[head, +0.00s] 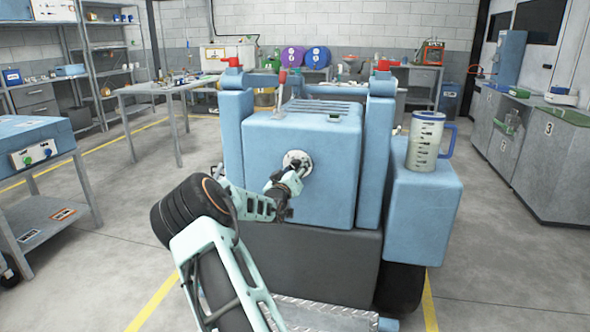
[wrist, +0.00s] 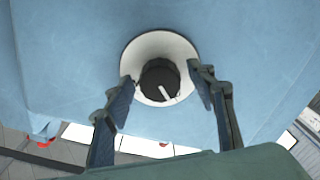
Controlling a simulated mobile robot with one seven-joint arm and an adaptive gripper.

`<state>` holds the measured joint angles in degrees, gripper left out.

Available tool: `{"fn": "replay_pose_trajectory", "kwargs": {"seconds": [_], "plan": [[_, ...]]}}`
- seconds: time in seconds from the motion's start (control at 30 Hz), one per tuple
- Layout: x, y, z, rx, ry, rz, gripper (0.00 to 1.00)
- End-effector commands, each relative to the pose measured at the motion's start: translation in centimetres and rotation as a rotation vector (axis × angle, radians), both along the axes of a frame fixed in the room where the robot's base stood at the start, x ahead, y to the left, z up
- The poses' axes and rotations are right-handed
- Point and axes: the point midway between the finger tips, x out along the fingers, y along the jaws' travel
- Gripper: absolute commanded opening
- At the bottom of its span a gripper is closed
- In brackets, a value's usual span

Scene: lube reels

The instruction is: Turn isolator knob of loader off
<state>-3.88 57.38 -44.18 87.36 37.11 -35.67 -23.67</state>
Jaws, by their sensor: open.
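The blue loader (head: 335,165) stands in the middle of the head view, its flat panel facing me. On that panel is a round white plate, seen in the wrist view (wrist: 135,55), with the black isolator knob (wrist: 160,80) at its centre. A white pointer line on the knob slants toward the lower right of the wrist picture. My gripper (wrist: 162,86) is open, with one finger on each side of the knob. I cannot tell whether either finger touches it. In the head view my gripper (head: 292,180) reaches the panel and hides the knob, with part of the white plate (head: 297,156) showing.
A clear jug with a blue handle (head: 426,142) stands on the loader's right block. Grey cabinets (head: 545,160) line the right. The floor beside the loader is open.

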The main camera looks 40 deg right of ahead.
Motion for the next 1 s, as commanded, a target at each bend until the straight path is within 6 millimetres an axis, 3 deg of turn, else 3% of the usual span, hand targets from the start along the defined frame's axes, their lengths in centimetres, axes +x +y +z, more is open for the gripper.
{"fn": "replay_pose_trajectory", "kwargs": {"seconds": [0.33, 0.8, 1.0], "plan": [[-0.9, 1.2, 0.1, 0.002, -0.002, 0.000, 0.51], [-6.1, 7.3, 0.0, 0.001, 0.000, 0.002, 0.51], [-7.4, 8.8, 0.0, 0.000, 0.000, 0.001, 0.51]]}}
